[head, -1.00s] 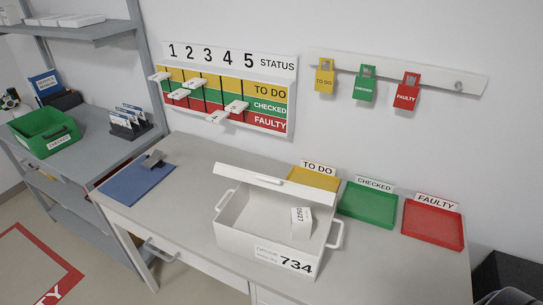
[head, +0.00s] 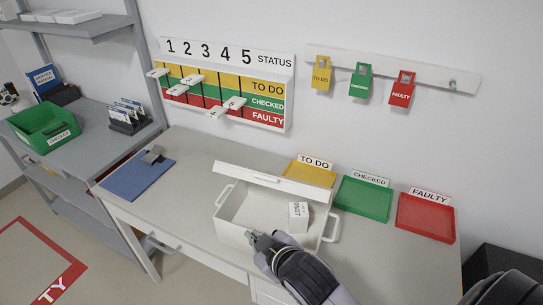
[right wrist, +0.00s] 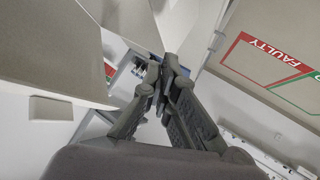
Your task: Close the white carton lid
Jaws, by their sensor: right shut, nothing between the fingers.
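The white carton (head: 228,236) stands on the bench with its lid (head: 275,181) open, raised along the back edge. A small white box (head: 298,215) with a printed label lies inside the carton. My right gripper (head: 254,238) is shut and empty in front of the carton and hides most of its front label. The head view does not show clearly whether it touches the carton. In the right wrist view its fingertips (right wrist: 168,68) are together, with pale panels close by on the left. My left gripper is out of view.
Yellow (head: 310,174), green (head: 364,199) and red (head: 426,218) trays stand behind and right of the carton. A blue clipboard (head: 135,180) lies at the left. A status board (head: 225,82) and a tag rail (head: 430,76) are on the wall. The bench between clipboard and carton is clear.

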